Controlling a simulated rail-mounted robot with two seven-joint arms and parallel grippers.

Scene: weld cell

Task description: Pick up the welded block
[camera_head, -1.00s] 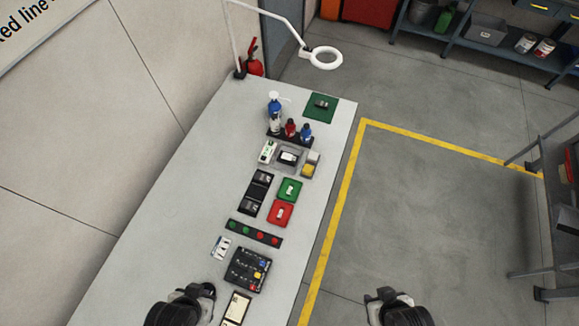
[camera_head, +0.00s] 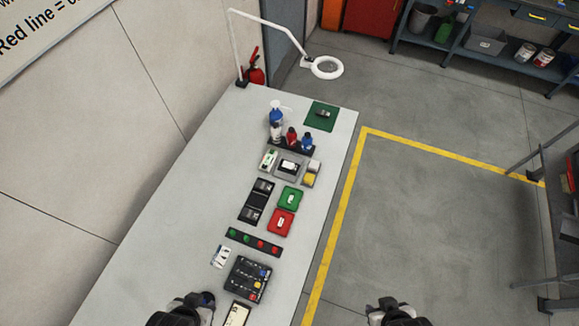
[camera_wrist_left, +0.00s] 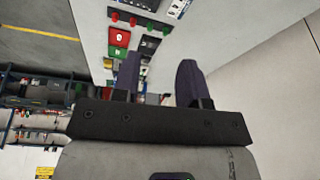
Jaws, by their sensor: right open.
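A small dark grey block (camera_head: 323,114) lies on a green mat (camera_head: 313,125) at the far end of the grey table (camera_head: 185,225). It is small in view, and I cannot make out a weld on it. My left gripper (camera_head: 206,299) is at the bottom of the head view, over the near part of the table and far from the block. The left wrist view shows its two dark fingers (camera_wrist_left: 160,62) apart with nothing between them. My right gripper (camera_head: 388,303) is at the bottom, right of the table over the floor, and empty.
Between my left gripper and the mat stand a black box (camera_head: 247,279), a strip of buttons (camera_head: 253,242), red (camera_head: 281,223) and green trays (camera_head: 290,198), and bottles (camera_head: 277,120). A ring lamp (camera_head: 327,68) hangs past the far end. The table's left side is clear.

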